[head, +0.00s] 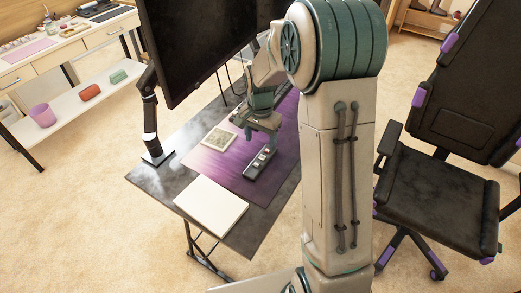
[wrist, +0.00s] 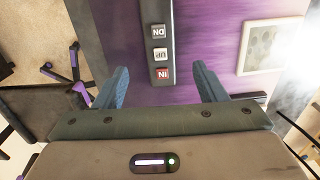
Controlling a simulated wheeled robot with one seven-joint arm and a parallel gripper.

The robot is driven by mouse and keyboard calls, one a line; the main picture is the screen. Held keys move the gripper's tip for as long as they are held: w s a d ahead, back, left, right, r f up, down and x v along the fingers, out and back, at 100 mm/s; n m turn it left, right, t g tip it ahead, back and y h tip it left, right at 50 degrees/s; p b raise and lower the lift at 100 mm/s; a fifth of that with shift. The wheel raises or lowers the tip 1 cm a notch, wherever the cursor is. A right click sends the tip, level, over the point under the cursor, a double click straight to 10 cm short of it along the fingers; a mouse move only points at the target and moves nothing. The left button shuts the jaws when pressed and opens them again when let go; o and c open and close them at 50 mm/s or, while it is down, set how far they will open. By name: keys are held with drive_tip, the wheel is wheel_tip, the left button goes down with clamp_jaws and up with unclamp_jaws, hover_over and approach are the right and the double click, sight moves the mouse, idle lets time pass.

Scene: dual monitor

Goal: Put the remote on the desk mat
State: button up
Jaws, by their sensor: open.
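The remote (head: 260,163) is a long dark grey bar with a row of small square buttons. It lies on the purple desk mat (head: 228,174), near the mat's front right part. In the wrist view the remote (wrist: 161,45) shows keys marked DN, UP and IN, and its far end runs out of the frame. The mat (wrist: 215,25) spreads around it there. My gripper (head: 259,136) is open just above the remote. In the wrist view the gripper's (wrist: 160,86) fingers stand apart on either side of the remote's near end, with gaps on both sides.
A framed picture-like tile (head: 218,138) lies on the mat. A white pad (head: 211,205) lies at the desk's front edge. A monitor (head: 195,45) on an arm (head: 150,115) overhangs the desk's left side. A black chair (head: 435,195) stands at right.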

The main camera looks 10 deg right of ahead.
drive_tip(key=s+r+n+t, duration=0.1)
drive_tip(key=s+r+n, duration=0.3)
drive_tip(key=s+r, duration=0.7)
drive_tip(key=s+r+n+t, duration=0.1)
drive_tip(key=s+n, duration=0.4)
drive_tip(key=s, duration=0.6)
drive_tip(key=shift+s+t, duration=0.3)
drive_tip(key=shift+s, duration=0.1)
drive_tip(key=shift+r, duration=0.1)
